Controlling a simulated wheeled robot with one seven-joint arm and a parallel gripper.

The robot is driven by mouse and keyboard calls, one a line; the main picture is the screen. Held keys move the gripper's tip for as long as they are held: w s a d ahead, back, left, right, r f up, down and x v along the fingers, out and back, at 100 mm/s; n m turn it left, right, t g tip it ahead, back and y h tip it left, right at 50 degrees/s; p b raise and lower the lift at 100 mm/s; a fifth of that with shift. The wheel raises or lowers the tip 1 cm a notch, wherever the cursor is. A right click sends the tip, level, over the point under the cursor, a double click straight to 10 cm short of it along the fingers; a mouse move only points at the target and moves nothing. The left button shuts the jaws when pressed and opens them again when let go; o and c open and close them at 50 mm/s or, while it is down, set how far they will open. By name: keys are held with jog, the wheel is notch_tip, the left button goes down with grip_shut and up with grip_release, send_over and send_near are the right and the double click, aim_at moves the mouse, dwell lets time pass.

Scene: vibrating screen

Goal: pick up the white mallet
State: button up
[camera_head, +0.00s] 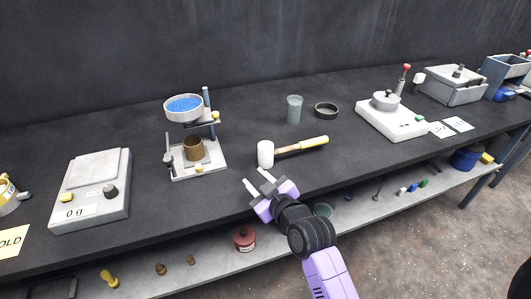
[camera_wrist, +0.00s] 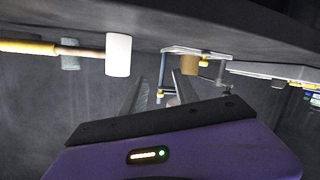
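The white mallet (camera_head: 266,153) lies on the dark bench top in the head view. Its white head is at the left and its wooden handle with a yellow grip (camera_head: 314,142) points right. My gripper (camera_head: 259,182) is just in front of the mallet head, near the bench's front edge, with its two fingers apart and nothing between them. In the wrist view the mallet head (camera_wrist: 118,55) is at the upper left of my fingers (camera_wrist: 152,92), apart from them, with the handle running left.
A stand with a blue-filled dish (camera_head: 184,107) and a brown cup (camera_head: 194,149) is left of the mallet. A grey beaker (camera_head: 294,109) and a dark ring (camera_head: 326,110) stand behind it. A scale (camera_head: 92,190) is at left, a white device (camera_head: 392,120) at right. A lower shelf (camera_head: 212,256) runs beneath.

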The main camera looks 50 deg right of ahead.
jog(key=w+d+r+n, duration=0.15)
jog(key=d+r, duration=0.35)
jog(key=d, duration=0.5)
jog(key=n+g+y+p, duration=0.2)
jog(key=n+g+y, duration=0.1)
jog(key=n+g, duration=0.65)
send_over(313, 141)
jog(key=s+a, duration=0.2)
jog(key=s, duration=0.1)
jog(key=f+n+t, duration=0.1)
jog(key=f, duration=0.1)
jog(key=shift+d+f, duration=0.1)
jog(key=shift+f, duration=0.15)
jog(key=shift+p+x, duration=0.6)
jog(key=shift+x, duration=2.9)
jog(key=shift+w+d+r, duration=0.15)
jog(key=shift+w, duration=0.05)
grip_shut()
